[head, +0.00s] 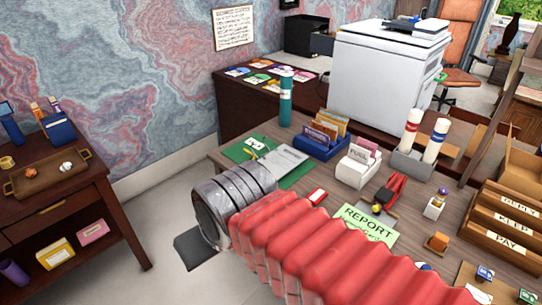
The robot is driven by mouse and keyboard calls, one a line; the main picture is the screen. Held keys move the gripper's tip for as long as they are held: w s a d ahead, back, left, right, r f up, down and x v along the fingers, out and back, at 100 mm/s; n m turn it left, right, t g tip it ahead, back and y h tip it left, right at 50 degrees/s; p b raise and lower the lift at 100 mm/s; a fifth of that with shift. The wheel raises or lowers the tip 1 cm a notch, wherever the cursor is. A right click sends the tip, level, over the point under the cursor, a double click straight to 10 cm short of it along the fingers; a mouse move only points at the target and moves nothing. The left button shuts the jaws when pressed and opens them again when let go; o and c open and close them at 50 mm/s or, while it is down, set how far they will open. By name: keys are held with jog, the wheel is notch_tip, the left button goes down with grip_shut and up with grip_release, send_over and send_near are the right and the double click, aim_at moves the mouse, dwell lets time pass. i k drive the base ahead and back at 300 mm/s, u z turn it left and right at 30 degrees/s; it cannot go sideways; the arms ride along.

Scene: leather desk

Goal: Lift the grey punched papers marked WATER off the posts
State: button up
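A green folder (295,177) lies open near the left end of the desk. Pale grey papers (284,162) lie on its right part, with a small yellow and white item (256,144) on its left part. The marking on the papers is too small to read, and I cannot make out the posts or the punched holes. My red ribbed arm with its metal rings crosses the front of the desk, just below the folder. I see no gripper fingers, so my gripper is not in view. Nothing visible of my arm touches the papers.
Behind the folder stand a teal bottle (286,100) and a blue card holder (321,143). A white box (358,166), red-handled pliers (388,191) and a green REPORT sheet (369,224) lie to the right. A wooden sorter (505,222) stands far right.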

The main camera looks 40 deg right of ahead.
aim_at(280, 163)
jog(key=i, duration=1)
jog(key=u, duration=1)
